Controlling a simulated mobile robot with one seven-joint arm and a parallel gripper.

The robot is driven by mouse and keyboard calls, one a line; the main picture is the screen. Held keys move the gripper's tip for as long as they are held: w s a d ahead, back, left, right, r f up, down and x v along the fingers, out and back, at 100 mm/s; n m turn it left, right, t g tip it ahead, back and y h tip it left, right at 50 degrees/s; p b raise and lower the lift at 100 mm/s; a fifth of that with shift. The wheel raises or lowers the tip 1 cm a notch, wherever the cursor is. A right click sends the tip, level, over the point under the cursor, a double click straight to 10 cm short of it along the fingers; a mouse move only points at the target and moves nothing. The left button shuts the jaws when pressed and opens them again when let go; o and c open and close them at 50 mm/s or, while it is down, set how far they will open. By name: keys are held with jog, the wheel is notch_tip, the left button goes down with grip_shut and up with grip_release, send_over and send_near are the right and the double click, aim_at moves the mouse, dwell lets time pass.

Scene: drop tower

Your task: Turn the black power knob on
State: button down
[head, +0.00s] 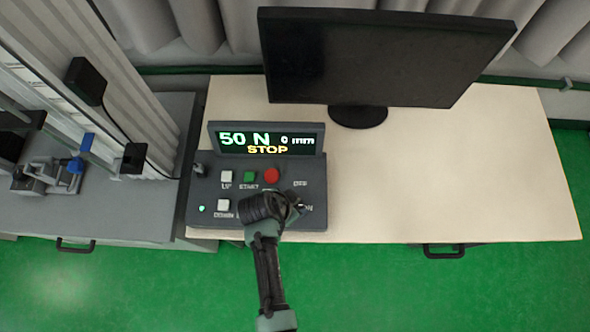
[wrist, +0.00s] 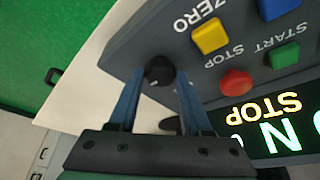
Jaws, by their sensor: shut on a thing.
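The black power knob (wrist: 158,71) shows in the wrist view near the edge of the grey control panel (wrist: 135,45). My gripper (wrist: 160,80) has its two blue fingers closed on the knob's sides. A small light mark shows on the knob, but its exact setting is hard to read. In the head view, my gripper (head: 296,206) reaches over the lower right of the control panel (head: 316,178) and largely hides the knob. Small OFF and ON labels show beside it. The display (head: 267,138) is lit and reads 50 N, 0 mm, STOP.
A red STOP button (head: 271,175), a green START button (head: 249,177) and white-looking buttons sit close to my gripper. A small green light (head: 202,208) glows at the panel's left. A dark monitor (head: 385,60) stands behind on the pale table (head: 450,185), whose right side is clear.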

jog(key=shift+s+f, duration=0.1)
jog(key=shift+c, duration=1.7)
grip_release()
jog(key=v, duration=1.3)
jog(key=shift+d, duration=0.15)
